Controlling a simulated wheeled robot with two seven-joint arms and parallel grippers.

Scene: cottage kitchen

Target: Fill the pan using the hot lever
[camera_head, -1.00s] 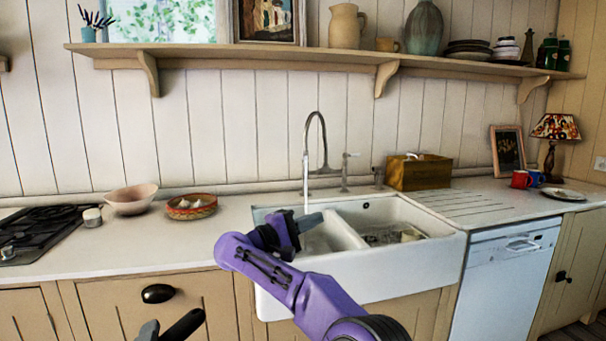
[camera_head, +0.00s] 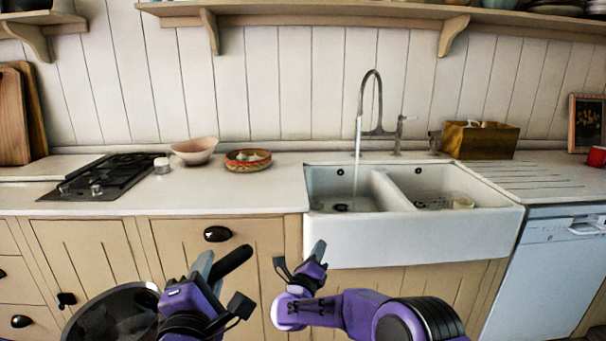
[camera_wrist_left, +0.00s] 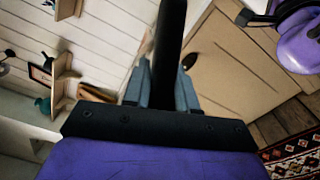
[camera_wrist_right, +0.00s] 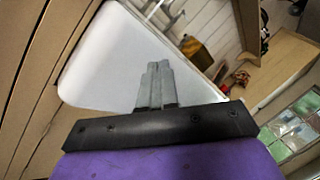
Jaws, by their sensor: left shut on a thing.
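My left gripper (camera_head: 208,268) is shut on the black handle (camera_head: 234,262) of a dark pan (camera_head: 112,318), low in front of the cupboards. The handle also shows between the fingers in the left wrist view (camera_wrist_left: 168,45). The pan's inside is dark and partly cut off by the frame. My right gripper (camera_head: 316,258) is shut and empty, in front of the sink; its fingers are together in the right wrist view (camera_wrist_right: 156,85). The tall tap (camera_head: 378,85) has a thin pale stream falling into the left basin. A tap lever (camera_head: 401,128) stands right of the spout.
The white double sink (camera_head: 420,238) sits between counters. A hob (camera_head: 110,175), pink bowl (camera_head: 195,150) and patterned basket (camera_head: 248,160) stand left of it. A wooden box (camera_head: 481,139) is behind right. Cupboard knobs jut out at front.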

